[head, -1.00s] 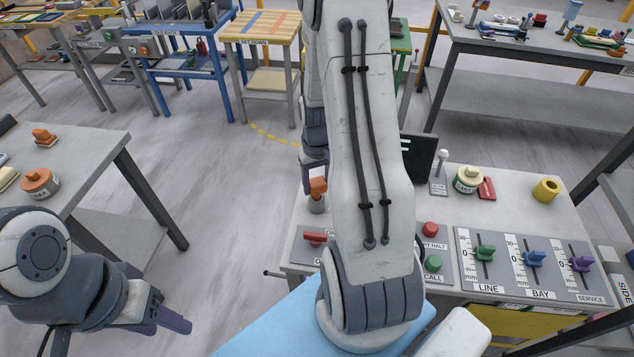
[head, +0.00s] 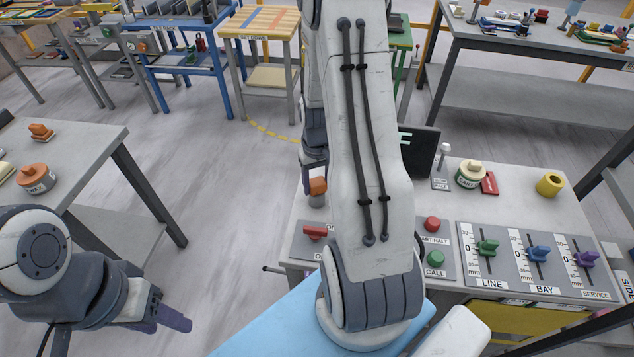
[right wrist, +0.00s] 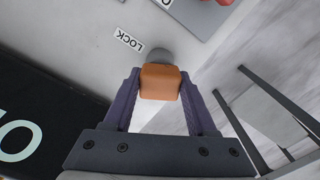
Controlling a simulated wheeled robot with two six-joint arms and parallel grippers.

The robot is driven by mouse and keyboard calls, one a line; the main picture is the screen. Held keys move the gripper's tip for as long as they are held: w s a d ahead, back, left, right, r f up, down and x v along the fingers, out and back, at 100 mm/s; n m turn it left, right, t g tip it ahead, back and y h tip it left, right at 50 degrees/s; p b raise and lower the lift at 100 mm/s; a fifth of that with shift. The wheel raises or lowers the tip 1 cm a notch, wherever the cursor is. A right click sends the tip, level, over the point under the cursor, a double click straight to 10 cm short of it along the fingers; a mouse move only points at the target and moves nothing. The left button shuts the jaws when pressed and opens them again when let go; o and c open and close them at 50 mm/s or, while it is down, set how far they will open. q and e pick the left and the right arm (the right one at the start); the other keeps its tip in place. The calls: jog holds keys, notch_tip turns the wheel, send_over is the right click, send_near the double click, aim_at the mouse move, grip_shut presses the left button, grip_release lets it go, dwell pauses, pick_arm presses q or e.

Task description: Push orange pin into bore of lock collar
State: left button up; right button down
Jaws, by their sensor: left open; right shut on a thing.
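The orange pin (head: 317,186) stands upright at the left edge of the slab, over the grey lock collar (head: 317,201). In the right wrist view the orange pin (right wrist: 160,82) sits between the fingers of my right gripper (right wrist: 160,90), which is shut on it. The collar (right wrist: 160,55) shows just beyond the pin, beside a "LOCK" label (right wrist: 129,40). How deep the pin sits in the bore is hidden. In the head view my right gripper (head: 313,178) is mostly behind my right arm. My left gripper (head: 165,315) is open and empty at the lower left, over the floor.
The slab (head: 405,195) carries a red switch (head: 314,233), red and green buttons, several sliders, a dark screen (head: 418,152), a round green-and-cream pot (head: 471,175) and a yellow ring (head: 550,184). Another table (head: 85,150) stands at the left. Floor lies between them.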

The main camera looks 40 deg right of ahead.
jog(key=shift+f, duration=0.2)
jog(key=shift+c, duration=0.6)
grip_release()
notch_tip(320, 180, up, 11)
jog(key=shift+f+b, duration=0.2)
jog(key=shift+b, duration=0.4)
